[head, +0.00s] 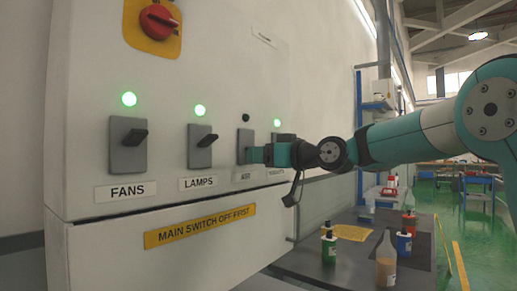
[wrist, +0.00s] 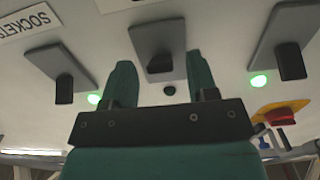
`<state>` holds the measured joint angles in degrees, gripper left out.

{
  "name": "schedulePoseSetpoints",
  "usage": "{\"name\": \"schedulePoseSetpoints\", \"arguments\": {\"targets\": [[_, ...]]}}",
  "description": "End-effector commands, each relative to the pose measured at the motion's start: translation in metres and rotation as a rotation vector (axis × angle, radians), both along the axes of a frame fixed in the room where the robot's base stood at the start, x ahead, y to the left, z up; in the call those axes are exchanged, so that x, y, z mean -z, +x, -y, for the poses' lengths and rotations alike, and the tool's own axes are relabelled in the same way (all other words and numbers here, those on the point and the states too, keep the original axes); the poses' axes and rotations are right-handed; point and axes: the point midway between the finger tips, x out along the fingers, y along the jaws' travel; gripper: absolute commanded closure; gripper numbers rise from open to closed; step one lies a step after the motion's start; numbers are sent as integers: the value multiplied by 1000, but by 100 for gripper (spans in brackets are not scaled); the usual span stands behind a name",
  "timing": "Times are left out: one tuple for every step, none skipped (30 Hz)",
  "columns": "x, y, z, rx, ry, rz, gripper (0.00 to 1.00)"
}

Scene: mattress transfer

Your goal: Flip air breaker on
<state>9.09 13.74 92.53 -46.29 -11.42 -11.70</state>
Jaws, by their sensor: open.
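The air breaker (head: 245,136) is a grey plate on the white cabinet, third in the row, with a dark, unlit indicator (head: 246,118) above it. In the wrist view, which looks upside down, the air breaker (wrist: 153,37) is in the middle, its dark lever (wrist: 160,63) between my fingers. Its unlit indicator (wrist: 170,90) is also there. My gripper (head: 252,155) is at the lower part of the breaker. In the wrist view, my gripper (wrist: 162,80) is open, one green finger on each side of the lever; I cannot tell whether they touch it.
The fans breaker (head: 127,150), lamps breaker (head: 199,150) and sockets breaker (head: 287,137) have lit green indicators. The sockets breaker is partly behind my gripper. A red main switch (head: 156,20) is above. Bottles stand on a dark table (head: 335,275) at lower right.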

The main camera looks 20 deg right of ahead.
Motion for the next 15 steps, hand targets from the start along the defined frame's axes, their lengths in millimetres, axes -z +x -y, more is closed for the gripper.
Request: {"name": "schedulePoseSetpoints", "arguments": {"targets": [[-2,5,-4,-1,-1,-1,47],[-1,7,-6,-2,0,-1,47],[-1,10,-8,-1,-1,-1,47],[-1,11,-8,-1,-1,-1,47],[-1,12,-9,0,-1,-1,47],[0,14,-10,1,-1,-1,47],[0,14,-10,1,-1,-1,47],[0,14,-10,1,-1,-1,47],[0,15,-10,2,0,0,47],[0,15,-10,2,0,0,47],[0,15,-10,2,0,0,47],[0,15,-10,2,0,0,47],[0,15,-10,2,0,0,47],[0,15,-10,2,0,0,47],[0,14,-10,2,0,0,51]]}}
